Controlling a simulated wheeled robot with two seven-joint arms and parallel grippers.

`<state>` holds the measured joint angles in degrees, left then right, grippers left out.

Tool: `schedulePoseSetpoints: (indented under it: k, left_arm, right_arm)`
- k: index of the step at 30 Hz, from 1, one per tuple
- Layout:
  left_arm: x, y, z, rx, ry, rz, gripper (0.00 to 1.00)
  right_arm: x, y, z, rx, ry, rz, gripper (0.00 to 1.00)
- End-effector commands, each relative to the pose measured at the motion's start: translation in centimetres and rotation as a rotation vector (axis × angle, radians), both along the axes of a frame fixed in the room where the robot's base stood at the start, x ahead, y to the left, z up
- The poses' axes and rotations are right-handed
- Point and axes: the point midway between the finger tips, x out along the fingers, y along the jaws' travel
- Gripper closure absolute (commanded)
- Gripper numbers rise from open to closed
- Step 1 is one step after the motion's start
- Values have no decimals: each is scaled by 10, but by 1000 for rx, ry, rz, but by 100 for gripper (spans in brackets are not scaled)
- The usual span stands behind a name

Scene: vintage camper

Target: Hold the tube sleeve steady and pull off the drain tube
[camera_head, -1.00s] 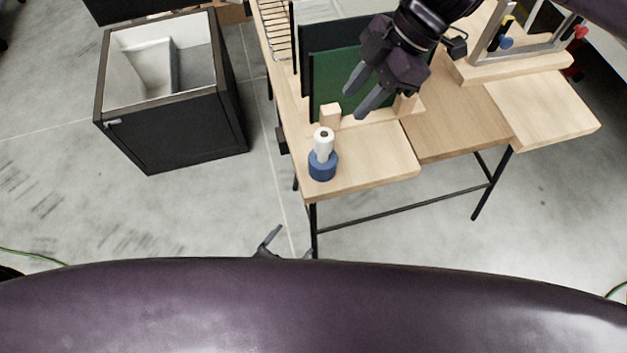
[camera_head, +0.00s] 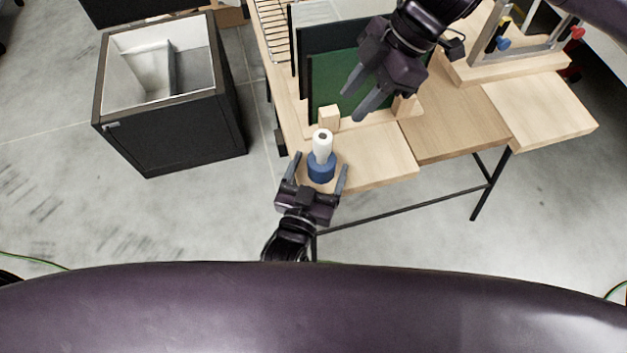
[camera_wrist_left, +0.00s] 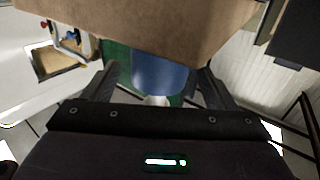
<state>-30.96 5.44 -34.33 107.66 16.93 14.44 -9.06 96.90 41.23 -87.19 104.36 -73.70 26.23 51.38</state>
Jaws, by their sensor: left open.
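The blue tube sleeve (camera_head: 321,171) stands upright at the near left corner of the wooden table. The white drain tube (camera_head: 322,146) sticks up out of it. My left gripper (camera_head: 318,172) is open, with one finger on each side of the sleeve; whether they touch it I cannot tell. In the left wrist view the blue sleeve (camera_wrist_left: 159,75) lies between the two fingers, and a bit of the white tube (camera_wrist_left: 157,101) shows below it. My right gripper (camera_head: 358,107) is above the table, up and right of the tube, with its fingers apart and nothing between them.
A green panel (camera_head: 335,83) and a small wood block (camera_head: 329,115) stand behind the sleeve. A wooden stand with clamps (camera_head: 510,62) is at the right rear. A black cabinet with an open basin (camera_head: 172,135) stands on the floor at left. The tabletop (camera_head: 380,160) right of the sleeve is clear.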

Motion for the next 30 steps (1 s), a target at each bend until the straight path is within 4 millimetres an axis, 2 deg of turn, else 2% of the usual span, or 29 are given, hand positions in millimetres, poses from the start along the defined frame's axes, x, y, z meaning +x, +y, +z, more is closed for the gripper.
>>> schedulePoseSetpoints:
  k: [3, 7, 19, 30]
  left_arm:
    - [18, -5, 1, -1, -3, 0, 21]
    - [30, -9, 0, 0, -1, -1, 21]
    - [37, -11, 0, 1, 0, -2, 22]
    - [36, -11, 0, 1, 0, -2, 71]
  right_arm:
    - [0, 0, 0, 0, 0, 0, 64]
    - [0, 0, 0, 0, 0, 0, 64]
    - [0, 0, 0, 0, 0, 0, 64]
    - [0, 0, 0, 0, 0, 0, 64]
